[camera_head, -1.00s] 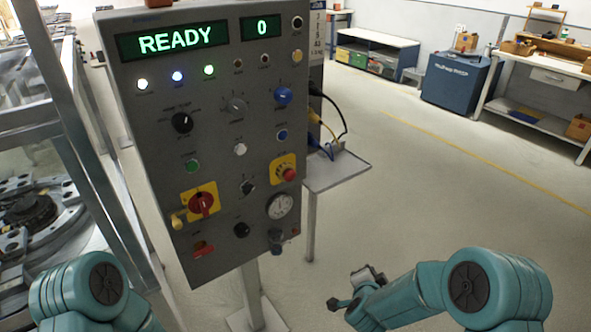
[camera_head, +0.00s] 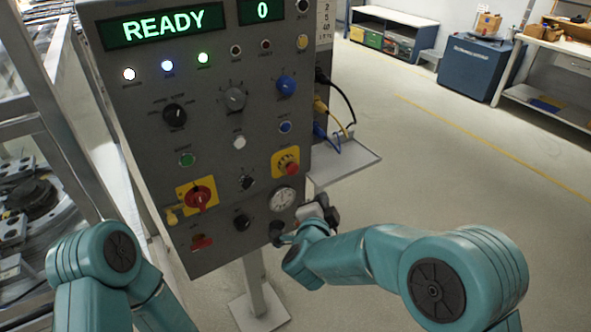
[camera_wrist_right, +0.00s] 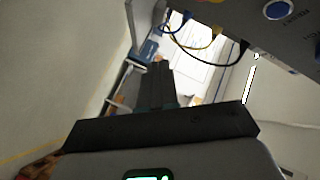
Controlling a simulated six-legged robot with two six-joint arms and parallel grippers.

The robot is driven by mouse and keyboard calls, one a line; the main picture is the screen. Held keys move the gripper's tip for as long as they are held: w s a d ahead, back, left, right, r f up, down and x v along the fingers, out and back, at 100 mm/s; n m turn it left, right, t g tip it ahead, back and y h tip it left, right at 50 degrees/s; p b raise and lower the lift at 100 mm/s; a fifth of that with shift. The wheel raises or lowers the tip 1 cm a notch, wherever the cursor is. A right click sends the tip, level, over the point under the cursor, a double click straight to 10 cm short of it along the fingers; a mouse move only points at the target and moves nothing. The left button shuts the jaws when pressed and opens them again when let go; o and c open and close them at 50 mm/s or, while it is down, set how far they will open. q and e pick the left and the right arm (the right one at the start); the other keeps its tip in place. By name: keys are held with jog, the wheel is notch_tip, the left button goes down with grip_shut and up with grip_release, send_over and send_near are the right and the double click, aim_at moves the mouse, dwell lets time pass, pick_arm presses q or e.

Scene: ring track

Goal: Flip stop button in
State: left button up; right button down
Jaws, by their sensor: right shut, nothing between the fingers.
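The grey control panel (camera_head: 215,130) stands before me. A red mushroom stop button (camera_head: 292,168) sits on a yellow plate at its lower right. My right gripper (camera_head: 325,207) is just below and right of that button, near the panel's lower right edge and apart from the button. In the right wrist view my right gripper (camera_wrist_right: 158,85) shows as dark fingers, shut and empty, and the panel's corner with a blue button (camera_wrist_right: 278,10) is at upper right. My left gripper is out of view; only my left arm shows.
A red rotary switch (camera_head: 198,197) on yellow, a gauge (camera_head: 283,199) and several knobs are close by on the panel. A small shelf (camera_head: 345,163) with cables (camera_head: 322,107) juts out at the right. Open floor lies right of the panel.

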aim_at(293, 170)
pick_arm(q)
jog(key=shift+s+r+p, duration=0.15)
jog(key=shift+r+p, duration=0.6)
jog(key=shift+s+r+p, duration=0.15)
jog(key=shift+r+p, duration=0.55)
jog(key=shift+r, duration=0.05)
pick_arm(e)
jog(key=w+a, duration=0.5)
jog(key=w, duration=0.2)
jog(key=shift+w+a, duration=0.1)
jog(key=shift+a, duration=0.05)
dwell(0.9)
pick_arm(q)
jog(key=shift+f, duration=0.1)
pick_arm(e)
jog(key=shift+w+a, duration=0.2)
jog(key=shift+w, duration=0.05)
